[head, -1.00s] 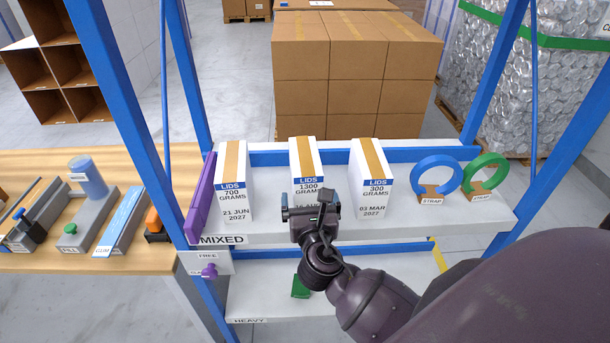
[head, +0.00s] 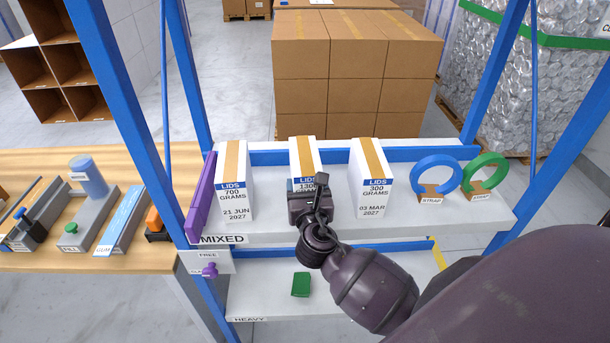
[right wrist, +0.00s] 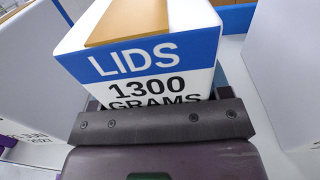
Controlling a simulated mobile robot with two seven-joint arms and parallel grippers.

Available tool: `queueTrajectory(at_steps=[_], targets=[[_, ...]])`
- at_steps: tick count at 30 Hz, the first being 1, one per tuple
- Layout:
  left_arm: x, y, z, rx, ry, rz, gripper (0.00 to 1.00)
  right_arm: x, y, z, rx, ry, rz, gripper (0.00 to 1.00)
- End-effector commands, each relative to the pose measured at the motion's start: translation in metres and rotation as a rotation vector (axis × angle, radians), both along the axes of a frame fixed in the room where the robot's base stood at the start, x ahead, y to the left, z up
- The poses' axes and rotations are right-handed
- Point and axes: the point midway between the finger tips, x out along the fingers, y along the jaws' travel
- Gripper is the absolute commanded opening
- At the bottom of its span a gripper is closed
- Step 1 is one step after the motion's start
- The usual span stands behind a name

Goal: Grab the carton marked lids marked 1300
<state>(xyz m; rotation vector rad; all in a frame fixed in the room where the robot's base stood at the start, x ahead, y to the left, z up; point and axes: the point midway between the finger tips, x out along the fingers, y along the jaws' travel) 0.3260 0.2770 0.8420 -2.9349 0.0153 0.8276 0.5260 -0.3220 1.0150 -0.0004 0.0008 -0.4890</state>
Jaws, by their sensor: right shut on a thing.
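The carton marked lids 1300 grams (head: 304,152) stands in the middle of the upper shelf, white with a tan strip on top and a blue band. It fills the middle of the right wrist view (right wrist: 155,50), where its label is readable. My right gripper (head: 308,192) is at the carton's front and shut on it, hiding its lower front; the gripper's dark front edge (right wrist: 160,122) crosses the label in the wrist view. The 700 grams carton (head: 234,185) stands to the left and the 300 grams carton (head: 371,180) to the right, apart from it. My left gripper is not in view.
A purple flat item (head: 202,199) leans at the shelf's left end. A blue ring (head: 420,165) and a green ring (head: 502,170) stand at the right. Blue uprights (head: 115,130) frame the shelf. A green block (head: 301,284) lies on the lower shelf.

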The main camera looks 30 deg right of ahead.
Motion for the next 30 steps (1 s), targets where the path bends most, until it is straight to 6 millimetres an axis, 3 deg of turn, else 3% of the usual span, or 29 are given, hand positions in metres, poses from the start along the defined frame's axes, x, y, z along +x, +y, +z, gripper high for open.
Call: queueTrajectory(at_steps=[1, 9, 20, 26, 30], targets=[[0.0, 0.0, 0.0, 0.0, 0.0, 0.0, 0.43, 0.0, 0.0, 0.0, 0.0, 0.0, 0.0, 0.37], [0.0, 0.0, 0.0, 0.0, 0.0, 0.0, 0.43, 0.001, 0.0, 0.003, -0.002, -0.007, 0.001, 0.0], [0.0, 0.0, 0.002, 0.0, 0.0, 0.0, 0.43, 0.001, 0.0, 0.01, -0.001, -0.008, 0.0, 0.0], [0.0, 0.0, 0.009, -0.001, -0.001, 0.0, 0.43, 0.001, 0.001, 0.036, -0.002, -0.012, 0.002, 0.0], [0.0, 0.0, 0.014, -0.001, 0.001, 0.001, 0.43, 0.001, 0.0, 0.065, -0.003, -0.013, 0.003, 0.0]])
